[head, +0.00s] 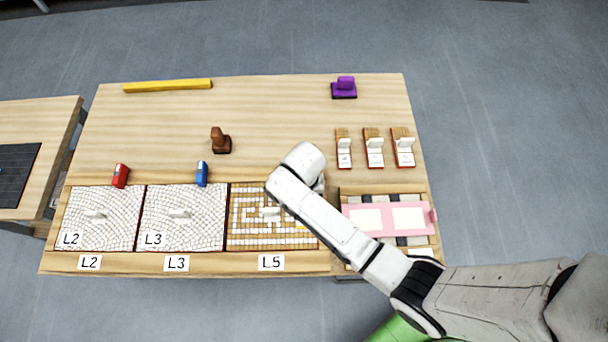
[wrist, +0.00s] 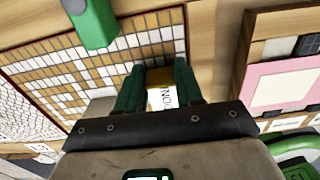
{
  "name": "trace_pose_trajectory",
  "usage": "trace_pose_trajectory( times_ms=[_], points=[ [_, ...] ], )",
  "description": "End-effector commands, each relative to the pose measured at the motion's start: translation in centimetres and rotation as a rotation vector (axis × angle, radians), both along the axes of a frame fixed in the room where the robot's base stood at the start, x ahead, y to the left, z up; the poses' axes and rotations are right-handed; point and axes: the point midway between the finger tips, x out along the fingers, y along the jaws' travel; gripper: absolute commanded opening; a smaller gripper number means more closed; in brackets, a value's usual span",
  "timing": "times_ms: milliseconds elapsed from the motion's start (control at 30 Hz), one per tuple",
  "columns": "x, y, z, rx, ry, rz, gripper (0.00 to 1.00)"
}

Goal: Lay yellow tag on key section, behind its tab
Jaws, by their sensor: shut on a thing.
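My gripper (wrist: 158,88) is shut on the yellow tag (wrist: 160,77), which has a white face with dark letters, partly hidden between the green fingers. In the head view my arm hides most of the gripper, and a small yellow patch shows at the right part of the L5 panel. The L5 panel (head: 245,238), with a tan and white key pattern, appears to be the key section. A white tab (head: 270,212) stands near its middle. In the wrist view the held tag is over or near the panel's edge; I cannot tell whether it touches.
Panels L2 (head: 85,235) and L3 (head: 185,235) lie to the left, each with a white tab. A pink tray (head: 388,233) lies right. Red (head: 121,176), blue (head: 202,174), brown (head: 220,142) and purple (head: 344,88) objects stand behind. The table's back middle is clear.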

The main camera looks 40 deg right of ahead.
Motion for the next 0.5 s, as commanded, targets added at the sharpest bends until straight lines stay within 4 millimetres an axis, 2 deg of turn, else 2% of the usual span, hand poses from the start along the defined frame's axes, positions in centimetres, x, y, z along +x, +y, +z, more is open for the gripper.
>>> trace_pose_trajectory(
  times_ms=[167,200,433,500],
  points=[
    [0.0,0.01,-0.27,0.0,0.0,0.0,0.08],
    [0.01,0.02,-0.25,0.0,0.0,0.0,0.38],
    [0.0,0.01,-0.22,0.0,0.0,0.0,0.6],
    [0.0,0.01,-0.21,0.0,0.0,0.0,0.61]
  ],
)
